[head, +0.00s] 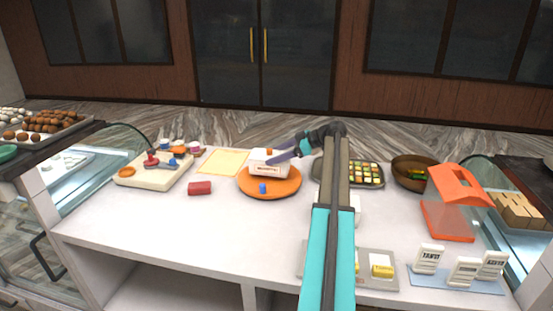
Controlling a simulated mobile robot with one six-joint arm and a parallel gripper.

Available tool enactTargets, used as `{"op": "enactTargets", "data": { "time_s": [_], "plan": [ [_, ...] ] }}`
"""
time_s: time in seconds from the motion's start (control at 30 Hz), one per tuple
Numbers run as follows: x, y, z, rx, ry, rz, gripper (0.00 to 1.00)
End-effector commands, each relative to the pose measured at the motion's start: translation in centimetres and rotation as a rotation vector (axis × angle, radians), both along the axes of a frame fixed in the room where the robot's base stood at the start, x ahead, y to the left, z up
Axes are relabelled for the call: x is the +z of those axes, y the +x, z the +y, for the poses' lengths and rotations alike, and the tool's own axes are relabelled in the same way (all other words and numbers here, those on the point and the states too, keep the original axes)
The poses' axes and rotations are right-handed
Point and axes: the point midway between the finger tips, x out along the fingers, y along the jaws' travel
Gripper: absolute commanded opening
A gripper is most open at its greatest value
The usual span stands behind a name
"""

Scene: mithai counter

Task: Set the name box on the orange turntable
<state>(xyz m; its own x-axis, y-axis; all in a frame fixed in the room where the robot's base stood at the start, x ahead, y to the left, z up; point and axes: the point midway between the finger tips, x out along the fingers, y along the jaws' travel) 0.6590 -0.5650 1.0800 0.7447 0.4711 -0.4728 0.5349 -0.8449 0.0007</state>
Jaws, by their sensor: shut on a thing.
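The name box (266,169), white with dark lettering on its front and a small orange bit at its top, is at the orange turntable (283,190), over the back half of the disc. I cannot tell whether its base touches the disc. My gripper (279,157) reaches in from the right and is shut on the box at its upper right side. The fingertips are small and partly merge with the box. A small blue piece (262,188) shows at the turntable's front, below the box.
A red block (199,188) and a cream board (128,180) with stamps stand left. A yellow sheet (222,162) lies behind. A tray of sweets (378,184), a brown bowl (402,175) and an orange-topped case (456,190) stand right. The counter's front left is clear.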

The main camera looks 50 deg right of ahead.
Motion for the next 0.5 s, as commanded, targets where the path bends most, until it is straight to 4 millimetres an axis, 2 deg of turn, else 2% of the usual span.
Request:
{"op": "enactTargets", "data": {
  "time_s": [0.2, 0.5],
  "plan": [
    [-1.7, 0.0, 0.0, -0.001, 0.0, -0.001, 0.31],
    [-1.9, 0.0, 0.0, 0.0, -0.001, -0.002, 0.31]
  ]
}}
